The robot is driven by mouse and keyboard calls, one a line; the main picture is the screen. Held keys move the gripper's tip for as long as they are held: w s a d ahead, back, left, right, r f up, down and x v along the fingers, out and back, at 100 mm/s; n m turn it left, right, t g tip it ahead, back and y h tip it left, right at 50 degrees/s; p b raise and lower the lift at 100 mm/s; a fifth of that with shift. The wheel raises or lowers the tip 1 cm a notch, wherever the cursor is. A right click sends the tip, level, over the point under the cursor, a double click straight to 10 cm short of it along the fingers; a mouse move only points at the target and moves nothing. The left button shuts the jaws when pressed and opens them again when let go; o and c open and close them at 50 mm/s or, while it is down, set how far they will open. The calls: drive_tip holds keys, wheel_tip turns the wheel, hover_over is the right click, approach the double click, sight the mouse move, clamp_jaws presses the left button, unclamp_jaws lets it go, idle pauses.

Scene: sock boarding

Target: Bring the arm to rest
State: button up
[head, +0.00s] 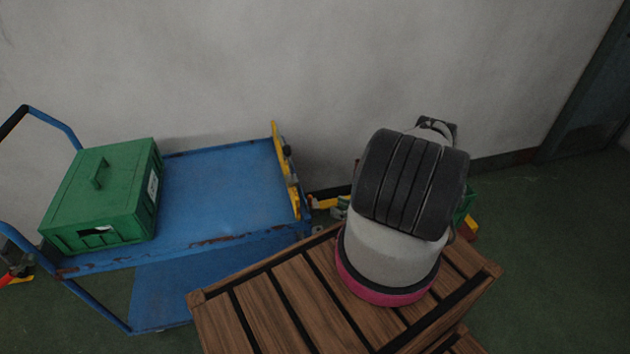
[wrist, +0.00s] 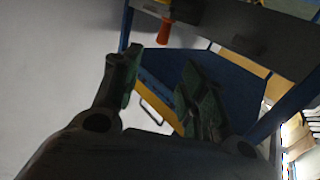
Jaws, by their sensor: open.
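My gripper (wrist: 160,84) shows in the wrist view with its two green-tipped fingers spread apart and nothing between them. In the head view my arm's thick grey and black links, with a magenta ring, stand in front of the wooden slatted surface (head: 286,312) and cover part of it. The arm's links hide most of what lies behind them there, and I cannot make out the fingers in that view. The gripper touches nothing that I can see.
A blue cart (head: 225,195) stands at the left with a closed green box (head: 97,177) on it. A plain grey wall (head: 250,60) runs behind. Green floor (head: 560,260) is open at the right. The wrist view shows a blue frame (wrist: 212,68) and an orange item (wrist: 165,28) beyond the fingers.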

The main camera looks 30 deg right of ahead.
drive_tip(key=w+d+r+n+g+h, duration=0.1)
drive_tip(key=w+d+r+g+h, duration=0.2)
drive_tip(key=w+d+r, duration=0.5)
drive_tip(key=w+d+r+n+g+h, duration=0.1)
drive_tip(key=w+d+r+g+h, duration=0.1)
drive_tip(key=w+d+r, duration=0.6)
drive_tip(key=w+a+r+m+g+h, duration=0.1)
drive_tip(key=w+a+r+h, duration=0.15)
drive_tip(key=r, duration=1.15)
drive_tip(key=w+a+r+m+g+h, duration=0.1)
drive_tip(key=r+h, duration=0.2)
drive_tip(key=r, duration=1.1)
drive_tip(key=s+a+r+m+g+h, duration=0.1)
drive_tip(key=s+a+r+m, duration=0.1)
drive_tip(key=s+a+r, duration=0.6)
drive_tip(key=s+a+r+m+g+h, duration=0.15)
drive_tip(key=s+a+r, duration=0.35)
drive_tip(key=r, duration=0.5)
drive_tip(key=s+a+m+g+y, duration=0.1)
drive_tip(key=s+a, duration=0.5)
drive_tip(key=s, duration=0.6)
drive_tip(key=s+a+m+g+y, duration=0.1)
drive_tip(key=s+a+y, duration=0.2)
drive_tip(key=s+a, duration=0.4)
drive_tip(key=s, duration=0.6)
drive_tip(key=shift+s+r, duration=0.25)
drive_tip(key=shift+r, duration=0.15)
